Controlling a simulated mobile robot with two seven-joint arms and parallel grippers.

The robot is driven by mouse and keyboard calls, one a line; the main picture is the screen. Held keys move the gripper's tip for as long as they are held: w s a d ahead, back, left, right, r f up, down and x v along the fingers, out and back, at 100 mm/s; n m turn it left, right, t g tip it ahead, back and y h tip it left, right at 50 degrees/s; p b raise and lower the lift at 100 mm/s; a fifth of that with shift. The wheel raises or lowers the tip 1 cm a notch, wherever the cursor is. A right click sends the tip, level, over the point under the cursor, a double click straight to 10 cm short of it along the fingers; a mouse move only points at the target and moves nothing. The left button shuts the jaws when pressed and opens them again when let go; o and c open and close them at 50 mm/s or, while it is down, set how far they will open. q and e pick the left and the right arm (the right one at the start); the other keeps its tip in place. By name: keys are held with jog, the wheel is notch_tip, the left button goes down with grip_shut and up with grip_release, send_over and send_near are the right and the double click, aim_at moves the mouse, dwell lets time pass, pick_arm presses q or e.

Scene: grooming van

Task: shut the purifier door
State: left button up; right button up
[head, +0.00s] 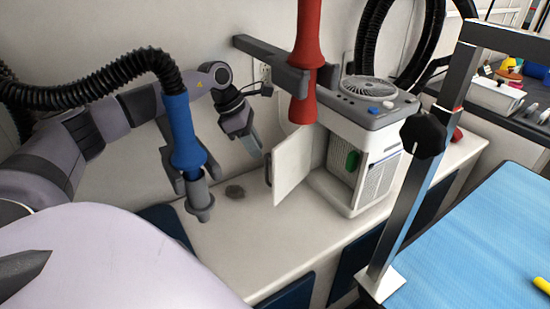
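The white purifier (381,157) stands on the pale bench, with a round fan grille and buttons on its grey top. Its door (293,172) is a white panel, swung wide open to the left on the side nearer my arm. A green item (352,160) shows inside the opening. My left gripper (254,146) hangs fingers-down to the left of the door, apart from it in the picture. The fingers overlap in this view, so I cannot tell whether they are open or shut. My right gripper is not in view.
A blue nozzle (183,130) on a black hose is in front of my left arm. A red nozzle (307,50) hangs above the door. A grey post (410,185) with a black knob stands before the purifier's right side.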

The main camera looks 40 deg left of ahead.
aim_at(267, 180)
pick_arm(q)
jog(key=x, duration=0.2)
jog(key=p+x, duration=0.1)
jog(key=x, duration=0.4)
jog(key=shift+s+d, duration=0.2)
jog(key=shift+d, duration=0.2)
grip_shut()
